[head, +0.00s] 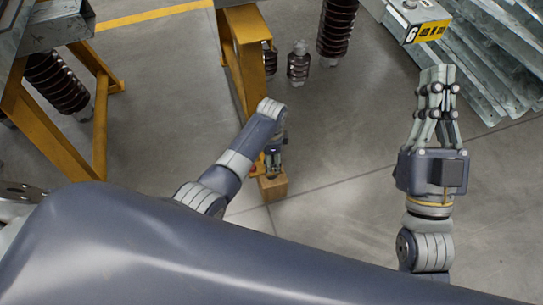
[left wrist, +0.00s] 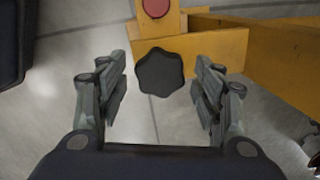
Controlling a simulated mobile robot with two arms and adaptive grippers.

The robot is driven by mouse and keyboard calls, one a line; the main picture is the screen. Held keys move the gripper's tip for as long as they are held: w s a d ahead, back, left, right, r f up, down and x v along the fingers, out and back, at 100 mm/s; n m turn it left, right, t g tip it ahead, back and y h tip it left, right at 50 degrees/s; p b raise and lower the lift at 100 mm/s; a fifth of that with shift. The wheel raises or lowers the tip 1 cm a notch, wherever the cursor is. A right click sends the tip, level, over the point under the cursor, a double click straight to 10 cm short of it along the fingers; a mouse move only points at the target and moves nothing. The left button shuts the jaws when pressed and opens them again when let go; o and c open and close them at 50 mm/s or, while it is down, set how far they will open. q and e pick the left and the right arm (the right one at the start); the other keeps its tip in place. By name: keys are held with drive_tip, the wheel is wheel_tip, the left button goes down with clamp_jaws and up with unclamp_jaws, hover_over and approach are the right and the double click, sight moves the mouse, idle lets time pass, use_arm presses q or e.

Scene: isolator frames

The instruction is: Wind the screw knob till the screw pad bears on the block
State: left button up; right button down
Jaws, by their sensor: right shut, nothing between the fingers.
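The black lobed screw knob (left wrist: 160,72) faces the left wrist camera. My left gripper (left wrist: 160,78) is open, with one finger on each side of the knob and gaps visible on both sides. In the head view my left gripper (head: 273,152) hangs small beside the yellow frame, mostly hidden by its own wrist. A tan wooden block (head: 272,188) is on the floor side just below it. A red round part (left wrist: 155,7) shows above the knob; I cannot tell what it belongs to. I cannot make out the screw pad. My right gripper (head: 438,74) is shut and empty.
The yellow frame (head: 246,62) stands close to my left gripper, and its beams (left wrist: 210,45) lie behind the knob. Another yellow frame leg (head: 60,140) is at left. Dark ribbed insulators (head: 337,28) are at the top. Galvanised steel (head: 490,55) lies near my right gripper.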

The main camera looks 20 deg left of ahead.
use_arm(q)
drive_tip(key=c, duration=0.7)
drive_tip(key=shift+c, duration=0.2)
